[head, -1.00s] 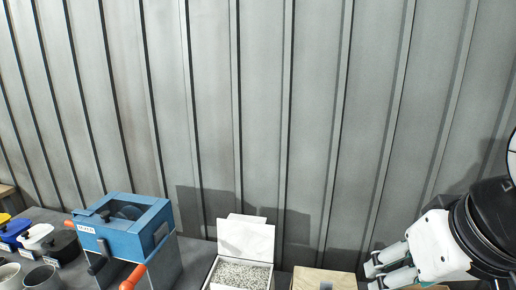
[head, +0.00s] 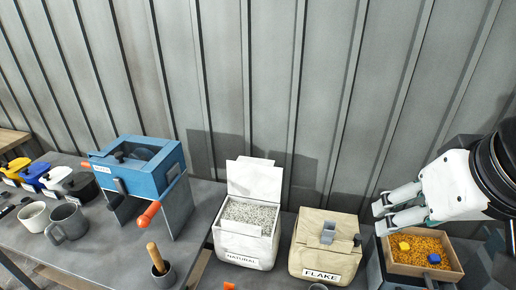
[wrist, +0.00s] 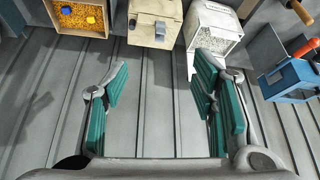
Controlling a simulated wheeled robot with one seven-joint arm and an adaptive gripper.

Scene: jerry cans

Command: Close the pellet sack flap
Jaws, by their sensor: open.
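The white pellet sack (head: 245,248), labelled NATURAL, stands on the grey bench and is full of pale pellets (head: 249,213). Its flap (head: 254,178) stands upright at the back, toward the wall, so the sack is open. The sack also shows in the wrist view (wrist: 215,30), upper right of centre. My gripper (head: 378,216) is at the right in the head view, above the bench, well to the right of the sack and apart from it. In the wrist view its teal-padded fingers (wrist: 160,90) are spread wide with nothing between them.
A FLAKE box (head: 322,262) with a closed lid stands between the sack and my gripper. A wooden tray (head: 458,270) of orange pellets lies below my gripper. A blue machine (head: 150,170) with orange handles stands left of the sack. A ribbed wall rises close behind.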

